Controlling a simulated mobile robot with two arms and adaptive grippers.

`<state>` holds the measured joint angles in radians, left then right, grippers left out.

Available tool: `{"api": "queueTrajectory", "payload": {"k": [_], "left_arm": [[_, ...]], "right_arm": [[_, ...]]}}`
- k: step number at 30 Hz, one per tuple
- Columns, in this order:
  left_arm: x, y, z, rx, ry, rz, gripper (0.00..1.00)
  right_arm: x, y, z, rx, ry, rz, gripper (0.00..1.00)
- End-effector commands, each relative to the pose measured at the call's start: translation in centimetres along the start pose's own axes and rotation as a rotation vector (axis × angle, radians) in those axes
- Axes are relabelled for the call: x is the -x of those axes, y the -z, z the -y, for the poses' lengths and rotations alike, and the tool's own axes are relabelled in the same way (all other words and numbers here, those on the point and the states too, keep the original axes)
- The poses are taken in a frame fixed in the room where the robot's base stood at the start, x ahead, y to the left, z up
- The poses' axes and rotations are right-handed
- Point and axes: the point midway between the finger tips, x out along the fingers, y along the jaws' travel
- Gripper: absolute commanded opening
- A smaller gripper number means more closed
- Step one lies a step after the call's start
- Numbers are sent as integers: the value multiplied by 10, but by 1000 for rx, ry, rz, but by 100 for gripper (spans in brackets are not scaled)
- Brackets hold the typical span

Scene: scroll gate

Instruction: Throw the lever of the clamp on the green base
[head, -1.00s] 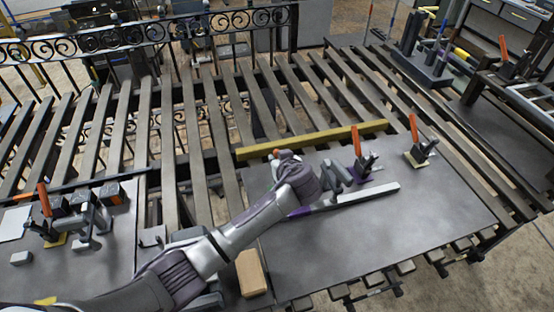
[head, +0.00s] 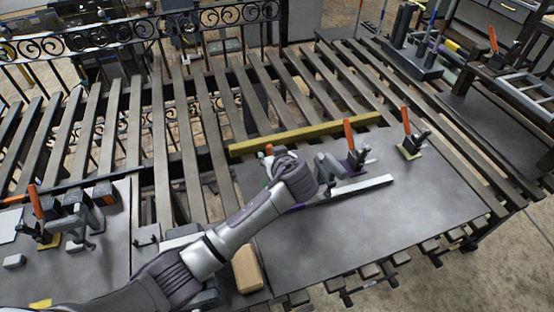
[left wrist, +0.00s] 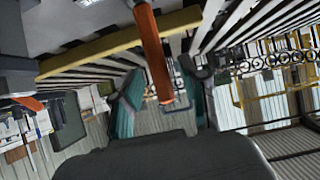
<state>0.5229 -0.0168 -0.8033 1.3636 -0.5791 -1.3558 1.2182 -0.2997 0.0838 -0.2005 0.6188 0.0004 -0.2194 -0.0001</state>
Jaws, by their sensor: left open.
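An orange lever (left wrist: 152,50) crosses the middle of the left wrist view, in line with the gap between the fingers of my open left gripper (left wrist: 160,98). I cannot tell whether they touch. In the head view my left wrist hides most of this clamp; only a small red-orange tip (head: 268,149) and a speck of green (head: 264,183) show beside my arm. My left gripper's fingers are hard to make out there. My right gripper is not in view.
A clamp on a purple base (head: 354,160) and one on a yellow base (head: 410,147) stand to the right on the grey plate (head: 370,235). A yellow bar (head: 305,136) lies behind. Another orange-levered clamp (head: 38,208) is at far left. A tan block (head: 247,268) lies near my arm.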

Motion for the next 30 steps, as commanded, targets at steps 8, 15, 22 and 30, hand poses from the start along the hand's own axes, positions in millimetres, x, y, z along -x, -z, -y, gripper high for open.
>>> {"api": "queueTrajectory", "payload": {"k": [8, 15, 22, 30], "left_arm": [[59, -1, -1, 5, -4, 2, 44], [98, 0, 0, 3, -2, 0, 44], [108, 0, 0, 2, 0, 0, 44], [108, 0, 0, 1, 0, 0, 30]], "right_arm": [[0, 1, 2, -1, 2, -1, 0], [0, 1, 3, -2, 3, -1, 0], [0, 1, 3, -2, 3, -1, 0], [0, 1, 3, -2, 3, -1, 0]]}}
